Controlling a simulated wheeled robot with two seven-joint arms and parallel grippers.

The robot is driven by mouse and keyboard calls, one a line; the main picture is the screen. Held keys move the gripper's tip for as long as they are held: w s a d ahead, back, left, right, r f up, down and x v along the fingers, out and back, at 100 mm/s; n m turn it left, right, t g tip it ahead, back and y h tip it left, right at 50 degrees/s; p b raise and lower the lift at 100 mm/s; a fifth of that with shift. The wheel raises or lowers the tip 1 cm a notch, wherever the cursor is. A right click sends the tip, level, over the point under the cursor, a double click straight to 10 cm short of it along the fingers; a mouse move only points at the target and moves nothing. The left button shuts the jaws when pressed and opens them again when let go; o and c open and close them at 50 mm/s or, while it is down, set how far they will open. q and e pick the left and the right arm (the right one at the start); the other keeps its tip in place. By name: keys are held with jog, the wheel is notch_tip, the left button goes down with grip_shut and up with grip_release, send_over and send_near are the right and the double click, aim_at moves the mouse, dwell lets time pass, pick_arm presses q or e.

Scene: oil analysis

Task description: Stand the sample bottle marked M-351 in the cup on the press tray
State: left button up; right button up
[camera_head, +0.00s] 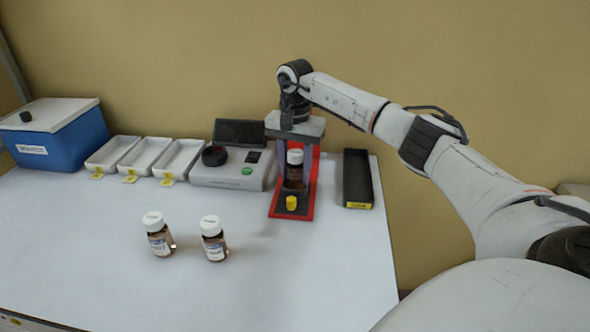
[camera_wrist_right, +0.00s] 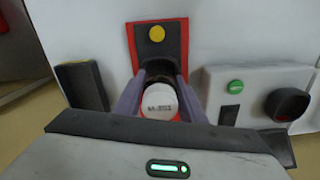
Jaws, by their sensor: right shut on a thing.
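A brown sample bottle (camera_head: 295,170) with a white cap stands upright at the dark cup (camera_head: 293,189) on the red press tray (camera_head: 306,208). My right gripper (camera_wrist_right: 160,78) reaches down from above, its fingers shut on either side of the bottle. In the right wrist view the white cap (camera_wrist_right: 160,101) lies between the fingers; its print is too small to read surely. The bottle's lower part is at the cup, but I cannot tell whether it rests on the bottom. My left gripper is not in view.
Two more brown bottles (camera_head: 158,234) (camera_head: 213,238) with white caps stand front left. A grey device (camera_head: 230,176) is left of the press, a black tray (camera_head: 357,178) right. White trays (camera_head: 146,156) and a blue bin (camera_head: 65,140) line the back.

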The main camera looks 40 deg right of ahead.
jog(key=shift+f, duration=0.2)
jog(key=shift+f, duration=0.1)
jog(key=shift+f, duration=0.25)
jog(key=shift+s+a+f, duration=0.1)
jog(key=shift+f, duration=0.15)
jog(key=o, duration=1.2)
jog(key=shift+f, duration=0.15)
jog(key=shift+b, duration=0.3)
notch_tip(320, 180, up, 14)
jog(key=shift+f, duration=0.25)
